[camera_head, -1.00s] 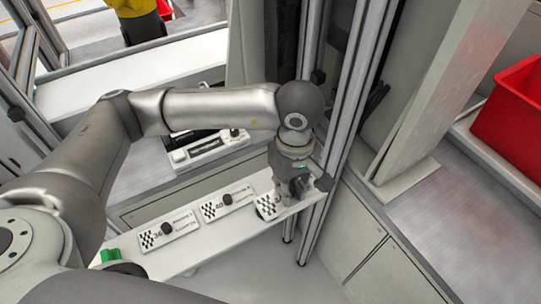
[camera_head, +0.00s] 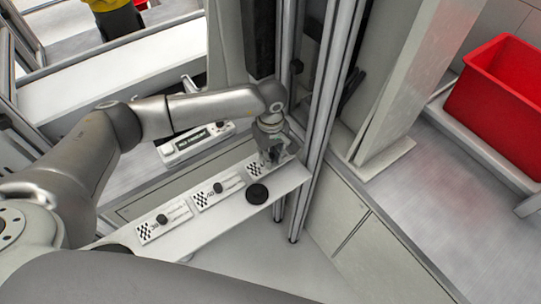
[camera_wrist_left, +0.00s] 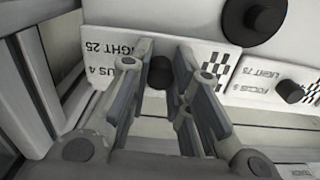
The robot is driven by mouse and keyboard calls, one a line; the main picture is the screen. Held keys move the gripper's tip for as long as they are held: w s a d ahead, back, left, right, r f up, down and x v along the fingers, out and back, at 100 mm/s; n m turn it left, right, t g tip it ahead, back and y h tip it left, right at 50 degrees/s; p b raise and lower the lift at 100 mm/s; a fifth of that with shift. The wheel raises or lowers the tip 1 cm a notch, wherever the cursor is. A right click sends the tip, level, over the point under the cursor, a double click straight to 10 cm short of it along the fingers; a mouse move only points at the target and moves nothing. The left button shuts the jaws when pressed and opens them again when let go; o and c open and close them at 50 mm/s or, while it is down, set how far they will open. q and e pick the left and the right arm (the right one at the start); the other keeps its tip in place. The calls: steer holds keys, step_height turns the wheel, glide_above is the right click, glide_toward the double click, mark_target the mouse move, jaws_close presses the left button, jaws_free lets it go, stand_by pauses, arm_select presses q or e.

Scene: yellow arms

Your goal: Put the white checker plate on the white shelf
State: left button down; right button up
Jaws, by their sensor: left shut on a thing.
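My left gripper (camera_head: 272,158) is shut on the black knob (camera_wrist_left: 160,72) of a white checker plate (camera_head: 256,167). In the left wrist view this plate (camera_wrist_left: 105,45) carries the text "LIGHT 25" and a checker patch, and the fingers partly cover it. The plate is at the far right end of a long white shelf (camera_head: 228,213), in line with two similar plates. I cannot tell whether it touches the surface. My right gripper is not in view.
Two other checker plates (camera_head: 163,222) (camera_head: 217,191) with black knobs lie along the shelf. A black disc (camera_head: 257,193) sits in front of the held plate. Metal posts (camera_head: 319,130) rise just right of the gripper. A red bin (camera_head: 505,95) stands at far right.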

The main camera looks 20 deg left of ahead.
mark_target(271, 156)
arm_select(q)
steer(key=shift+f, duration=0.85)
steer(key=c, duration=1.3)
jaws_free()
steer(key=shift+s+f, duration=0.1)
steer(key=shift+c, duration=0.2)
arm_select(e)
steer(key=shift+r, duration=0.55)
arm_select(q)
steer(key=shift+r, duration=0.5)
step_height(271, 156, up, 10)
steer(key=b, duration=0.3)
steer(key=shift+r, duration=0.6)
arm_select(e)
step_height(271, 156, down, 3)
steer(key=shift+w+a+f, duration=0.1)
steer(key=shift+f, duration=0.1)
